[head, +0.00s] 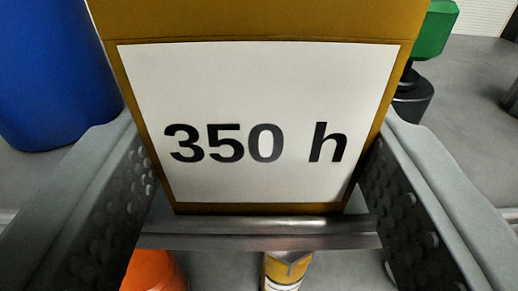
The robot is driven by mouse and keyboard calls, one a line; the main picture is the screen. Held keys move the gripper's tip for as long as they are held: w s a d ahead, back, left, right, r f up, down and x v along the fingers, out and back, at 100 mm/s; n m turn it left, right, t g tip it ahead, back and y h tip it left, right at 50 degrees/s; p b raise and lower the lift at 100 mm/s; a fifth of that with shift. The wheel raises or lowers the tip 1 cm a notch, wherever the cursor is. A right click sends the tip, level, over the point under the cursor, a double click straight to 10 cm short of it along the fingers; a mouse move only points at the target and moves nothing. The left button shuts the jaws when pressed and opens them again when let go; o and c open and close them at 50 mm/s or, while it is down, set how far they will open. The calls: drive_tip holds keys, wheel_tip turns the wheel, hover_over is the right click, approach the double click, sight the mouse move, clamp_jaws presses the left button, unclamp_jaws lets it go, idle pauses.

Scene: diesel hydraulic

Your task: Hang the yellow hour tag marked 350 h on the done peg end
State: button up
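The yellow hour tag (260,125) fills the middle of the head view. Its white face reads "350 h" upright and faces me, and its yellow upper part runs out of the top of the picture. My gripper (258,135) has one grey, dimpled finger on each side of the tag. Both fingers meet the tag's side edges, and it looks clamped between them. The tag hides what lies straight behind it. No peg can be made out.
A blue drum-like object (55,75) stands at left. A green object (433,30) on a black base (411,98) is at upper right. An orange object (153,271) and a yellow cylinder with a white label (286,270) show below. Grey surface lies open at right.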

drive_tip(key=o, duration=0.9)
drive_tip(key=shift+f, duration=0.1)
